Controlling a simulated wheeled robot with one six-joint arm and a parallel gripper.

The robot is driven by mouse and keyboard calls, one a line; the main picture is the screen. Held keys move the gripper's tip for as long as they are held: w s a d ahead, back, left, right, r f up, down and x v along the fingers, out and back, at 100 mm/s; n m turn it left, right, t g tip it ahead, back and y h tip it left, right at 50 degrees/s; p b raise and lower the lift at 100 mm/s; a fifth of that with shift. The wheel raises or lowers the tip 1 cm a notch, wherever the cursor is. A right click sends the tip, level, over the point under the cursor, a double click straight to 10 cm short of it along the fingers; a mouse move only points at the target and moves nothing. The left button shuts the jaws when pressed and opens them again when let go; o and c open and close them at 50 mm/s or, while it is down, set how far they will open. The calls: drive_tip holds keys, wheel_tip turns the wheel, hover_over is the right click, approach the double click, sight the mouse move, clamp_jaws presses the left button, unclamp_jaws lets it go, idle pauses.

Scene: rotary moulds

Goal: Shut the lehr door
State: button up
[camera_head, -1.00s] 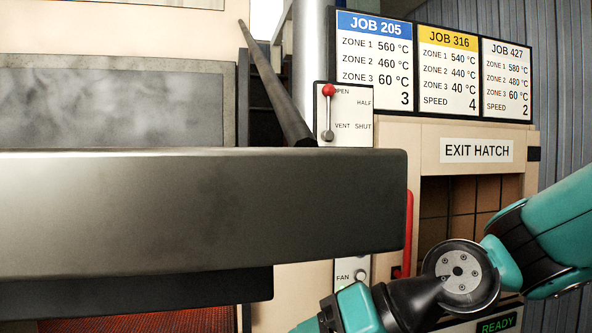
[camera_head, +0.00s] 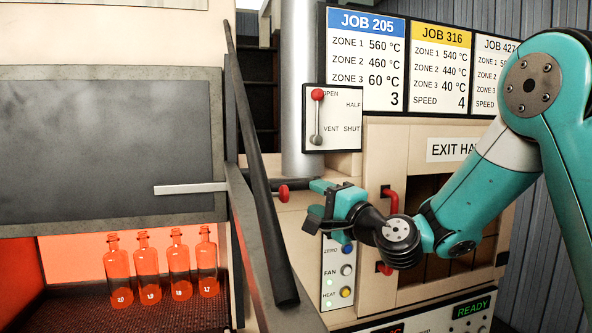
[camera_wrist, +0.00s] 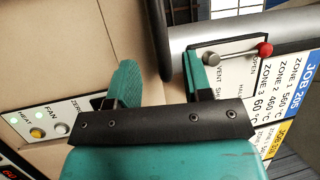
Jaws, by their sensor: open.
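The lehr door (camera_head: 100,145) is a dark grey panel in a lighter frame at the left of the head view. It stands raised, with an orange-lit opening below it. A pale bar (camera_head: 190,188) crosses its lower right part. My gripper (camera_head: 312,205) is open and empty, right of the door, in front of the beige panel. A red knob (camera_head: 284,193) on a dark rod shows just left of my gripper; I cannot tell if they touch. In the wrist view my gripper (camera_wrist: 162,78) has nothing between its fingers.
Several orange bottles (camera_head: 146,265) stand on a dark belt (camera_head: 130,303) under the door. A long dark rail (camera_head: 258,170) slants between door and gripper. A vent lever (camera_head: 317,115) has its red knob up by OPEN. Red handles (camera_head: 389,200) are by the exit hatch.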

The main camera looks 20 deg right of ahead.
sight(298, 186)
drive_tip(key=p+x, duration=0.3)
drive_tip(key=x, duration=0.3)
drive_tip(key=shift+w+a+r+p, duration=0.15)
drive_tip(key=shift+w+r+p, duration=0.1)
drive_tip(key=shift+p, duration=0.15)
drive_tip(key=shift+w+a+f, duration=0.1)
drive_tip(key=shift+w+a, duration=0.15)
drive_tip(key=shift+w, duration=0.3)
clamp_jaws()
